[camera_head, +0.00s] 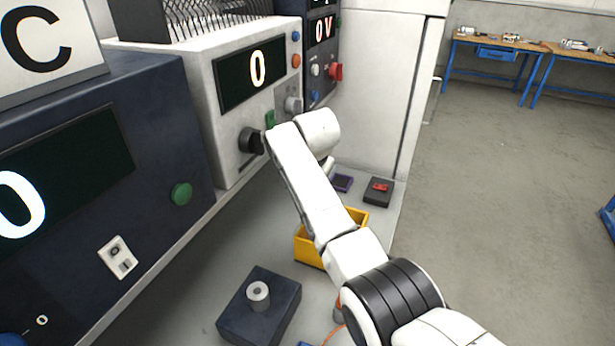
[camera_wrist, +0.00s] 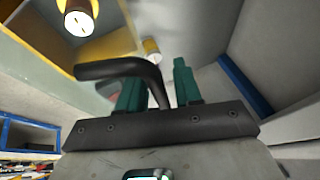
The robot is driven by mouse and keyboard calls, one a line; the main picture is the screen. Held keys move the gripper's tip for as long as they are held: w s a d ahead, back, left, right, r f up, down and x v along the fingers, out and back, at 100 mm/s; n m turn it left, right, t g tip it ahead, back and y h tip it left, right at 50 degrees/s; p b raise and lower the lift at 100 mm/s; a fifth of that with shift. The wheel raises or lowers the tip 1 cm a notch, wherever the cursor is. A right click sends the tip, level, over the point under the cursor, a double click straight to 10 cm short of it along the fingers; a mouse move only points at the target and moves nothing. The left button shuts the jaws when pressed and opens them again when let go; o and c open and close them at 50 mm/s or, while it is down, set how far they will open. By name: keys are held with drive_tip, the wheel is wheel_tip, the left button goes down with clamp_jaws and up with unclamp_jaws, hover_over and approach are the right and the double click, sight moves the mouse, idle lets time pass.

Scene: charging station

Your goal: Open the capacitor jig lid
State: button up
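I cannot make out a capacitor jig lid for certain. In the wrist view my gripper (camera_wrist: 158,82) shows two teal fingers standing apart on a dark bar. A black bent handle (camera_wrist: 115,68) crosses by the left finger, and its lower end comes down in front of the gap between the fingers; I cannot tell whether it touches them. In the head view my white arm reaches toward the instruments, and its gripper is hidden. A dark block (camera_head: 283,308) with a pale upright cylinder (camera_head: 258,294) stands on the bench at the lower middle.
A yellow bin (camera_head: 309,246) stands beside my arm. A dark box with a red switch (camera_head: 379,190) sits beyond it. White (camera_head: 229,117) and navy (camera_head: 100,160) instruments line the left. A tall white cabinet (camera_head: 375,80) closes the back. Open floor lies at right.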

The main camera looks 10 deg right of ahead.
drive_tip(key=shift+o, duration=0.2)
drive_tip(key=shift+r, duration=0.15)
drive_tip(key=b+v, duration=0.1)
drive_tip(key=v, duration=0.9)
drive_tip(key=shift+s+r, duration=0.15)
drive_tip(key=shift+r, duration=0.1)
drive_tip(key=shift+d+f, duration=0.2)
drive_tip(key=shift+c, duration=1.3)
drive_tip(key=d+f+y, duration=0.1)
drive_tip(key=d, duration=0.1)
drive_tip(key=d+y+b, duration=0.1)
drive_tip(key=y, duration=0.1)
drive_tip(key=d+f+y, duration=0.1)
drive_tip(key=d, duration=0.1)
drive_tip(key=shift+d+f+t, duration=0.3)
drive_tip(key=shift+f, duration=0.05)
clamp_jaws()
drive_tip(key=s+d+r+t+y+b, duration=0.1)
drive_tip(key=s+d+y, duration=0.25)
drive_tip(key=y, duration=0.25)
drive_tip(key=shift+n, duration=0.3)
drive_tip(key=x, duration=0.4)
drive_tip(key=p+x, duration=0.1)
drive_tip(key=x, duration=0.4)
drive_tip(key=shift+w, duration=0.55)
